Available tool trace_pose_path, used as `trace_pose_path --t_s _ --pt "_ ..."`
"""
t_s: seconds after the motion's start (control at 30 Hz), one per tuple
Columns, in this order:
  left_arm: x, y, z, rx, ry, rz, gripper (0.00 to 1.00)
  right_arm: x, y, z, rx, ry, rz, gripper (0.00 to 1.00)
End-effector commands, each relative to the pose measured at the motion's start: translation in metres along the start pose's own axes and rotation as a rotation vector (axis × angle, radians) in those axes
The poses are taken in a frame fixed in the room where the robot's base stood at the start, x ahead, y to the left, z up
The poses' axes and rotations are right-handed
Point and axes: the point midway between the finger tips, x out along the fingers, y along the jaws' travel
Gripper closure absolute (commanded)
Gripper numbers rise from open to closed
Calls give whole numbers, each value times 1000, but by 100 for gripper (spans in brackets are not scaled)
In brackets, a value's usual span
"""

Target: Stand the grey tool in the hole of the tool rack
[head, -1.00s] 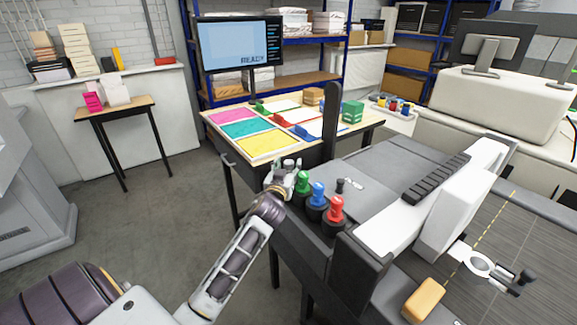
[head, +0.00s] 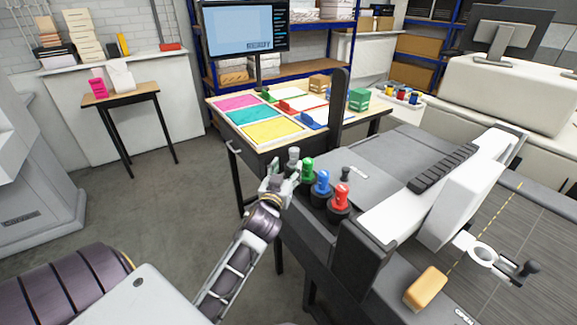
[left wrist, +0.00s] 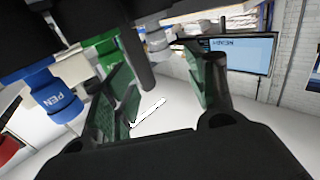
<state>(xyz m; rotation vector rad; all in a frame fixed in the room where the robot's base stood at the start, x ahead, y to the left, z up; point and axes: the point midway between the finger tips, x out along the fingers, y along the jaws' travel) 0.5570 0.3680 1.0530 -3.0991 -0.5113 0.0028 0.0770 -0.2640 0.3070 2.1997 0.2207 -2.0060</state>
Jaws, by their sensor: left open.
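The grey tool (head: 293,157) is upright at the far end of the row of coloured tools, in line with them. Its lower part is hidden behind my left gripper, so I cannot see how it sits in the hole. My left gripper (head: 281,180) is open, just in front of and to the left of the grey tool. In the left wrist view the grey tool (left wrist: 158,42) shows beyond the open green-padded fingers (left wrist: 162,88), apart from them. The tool rack (head: 326,205) holds green (head: 307,170), blue (head: 322,183) and red (head: 341,196) tools in black cups. My right gripper is out of view.
A tall black post (head: 338,108) rises behind the rack. The grey machine (head: 375,160) fills the right, with a yellow block (head: 425,288) on its bed. A table with coloured mats (head: 265,131) stands behind.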

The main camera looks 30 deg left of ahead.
Motion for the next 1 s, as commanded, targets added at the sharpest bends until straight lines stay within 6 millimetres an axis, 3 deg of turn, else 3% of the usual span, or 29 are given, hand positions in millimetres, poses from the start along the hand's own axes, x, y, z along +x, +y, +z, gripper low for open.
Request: trace_pose_path --t_s 0.3,1.0 --pt "-15 0 -1 -1 1 0 44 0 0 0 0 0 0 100" --pt "-16 0 -1 0 1 0 44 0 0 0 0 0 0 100"
